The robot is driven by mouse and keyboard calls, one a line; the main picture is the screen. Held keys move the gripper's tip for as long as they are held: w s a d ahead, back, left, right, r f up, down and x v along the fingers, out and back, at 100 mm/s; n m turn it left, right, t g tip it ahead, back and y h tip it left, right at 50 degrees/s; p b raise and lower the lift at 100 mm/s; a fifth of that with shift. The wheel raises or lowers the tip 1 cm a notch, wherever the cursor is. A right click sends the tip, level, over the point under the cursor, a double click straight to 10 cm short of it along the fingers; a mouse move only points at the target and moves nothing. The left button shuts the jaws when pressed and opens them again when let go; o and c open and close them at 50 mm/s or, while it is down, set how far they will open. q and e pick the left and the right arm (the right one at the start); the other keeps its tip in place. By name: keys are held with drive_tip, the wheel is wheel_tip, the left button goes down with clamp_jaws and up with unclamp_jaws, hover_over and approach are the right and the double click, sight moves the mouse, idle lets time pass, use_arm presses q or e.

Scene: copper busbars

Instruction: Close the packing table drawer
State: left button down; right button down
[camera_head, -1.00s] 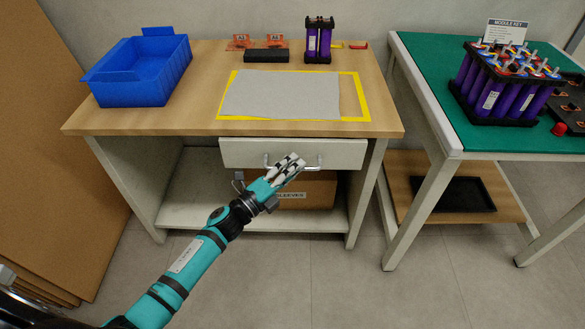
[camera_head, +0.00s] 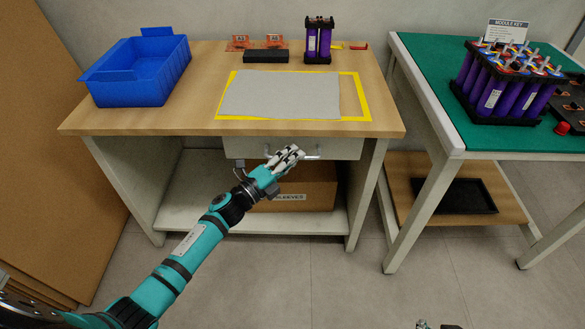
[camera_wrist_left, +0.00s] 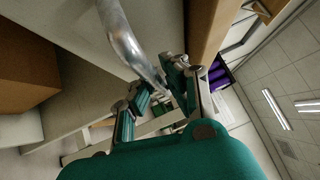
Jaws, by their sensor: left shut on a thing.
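The packing table drawer (camera_head: 342,148) is a pale front under the wooden tabletop (camera_head: 180,118) and appears close to flush with the table frame. Its metal bar handle (camera_head: 312,157) is partly hidden by my left gripper (camera_head: 292,155). In the left wrist view the curved handle (camera_wrist_left: 128,40) runs down between the fingers of my left gripper (camera_wrist_left: 178,75), which is shut on it. A small dark tip of my right gripper (camera_head: 437,325) shows at the bottom edge, too little to tell its state.
A cardboard box (camera_head: 315,188) sits on the shelf below the drawer. A blue bin (camera_head: 140,88), a grey mat (camera_head: 280,95) and a purple cell module (camera_head: 318,42) stand on the tabletop. A green-topped table (camera_head: 440,95) is at the right. The floor in front is clear.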

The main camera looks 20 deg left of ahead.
use_arm(q)
drive_tip(key=shift+w+a+f, duration=0.1)
drive_tip(key=shift+a, duration=0.1)
drive_tip(key=c, duration=1.4)
unclamp_jaws()
drive_tip(key=shift+w, duration=0.15)
drive_tip(key=shift+d, duration=0.1)
drive_tip(key=shift+s+a+f, duration=0.15)
drive_tip(key=shift+s+a, duration=0.1)
drive_tip(key=shift+s, duration=0.2)
drive_tip(key=v, duration=1.1)
drive_tip(key=shift+s, duration=0.1)
